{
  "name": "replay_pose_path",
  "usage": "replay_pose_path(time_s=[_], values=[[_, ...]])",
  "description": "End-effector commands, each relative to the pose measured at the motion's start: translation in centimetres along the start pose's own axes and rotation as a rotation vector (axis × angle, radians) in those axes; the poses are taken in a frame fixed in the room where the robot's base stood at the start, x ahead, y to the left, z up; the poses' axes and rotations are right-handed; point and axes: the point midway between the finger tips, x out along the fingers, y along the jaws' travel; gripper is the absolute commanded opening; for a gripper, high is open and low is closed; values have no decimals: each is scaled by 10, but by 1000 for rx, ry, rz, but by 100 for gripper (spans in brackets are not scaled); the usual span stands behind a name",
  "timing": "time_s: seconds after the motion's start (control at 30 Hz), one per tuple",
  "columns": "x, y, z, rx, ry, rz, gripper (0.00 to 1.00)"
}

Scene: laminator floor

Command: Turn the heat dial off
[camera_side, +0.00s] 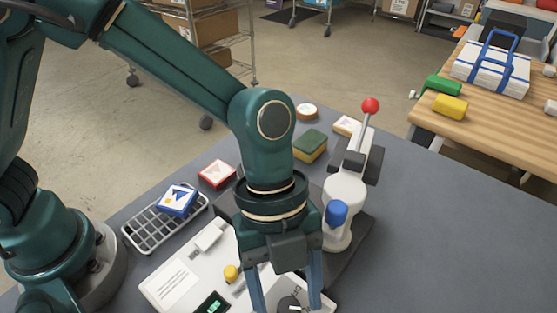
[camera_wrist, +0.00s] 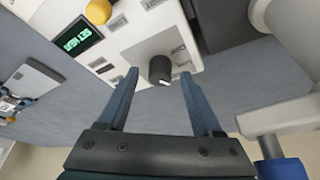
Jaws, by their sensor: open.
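The heat dial (camera_wrist: 159,69) is a dark round knob with a white pointer mark, on a pale plate at the edge of the white machine (camera_wrist: 128,35). In the side view the dial (camera_side: 290,304) shows low between my fingers, partly cut off by the frame's bottom edge. My gripper (camera_side: 284,306) is open and points down over the machine (camera_side: 185,280). In the wrist view my gripper's fingertips (camera_wrist: 159,76) lie on either side of the dial, with gaps visible. Whether they reach down to its height is unclear.
A yellow button (camera_side: 231,273) and a green-lit display (camera_side: 213,306) are on the machine. To the right stands a white press (camera_side: 343,195) with a red-knobbed lever (camera_side: 370,106) and a blue part (camera_side: 336,213). A grey rack (camera_side: 150,232) holds a blue box (camera_side: 178,200).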

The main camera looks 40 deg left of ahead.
Motion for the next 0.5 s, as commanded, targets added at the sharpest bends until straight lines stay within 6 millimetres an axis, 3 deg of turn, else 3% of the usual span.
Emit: replay_pose_path(time_s=[0.17, 0.33, 0.5], values=[[0, 0, 0, 0, 0, 0, 67], [0, 0, 0, 0, 0, 0, 2], [0, 0, 0, -2, 0, -1, 0]])
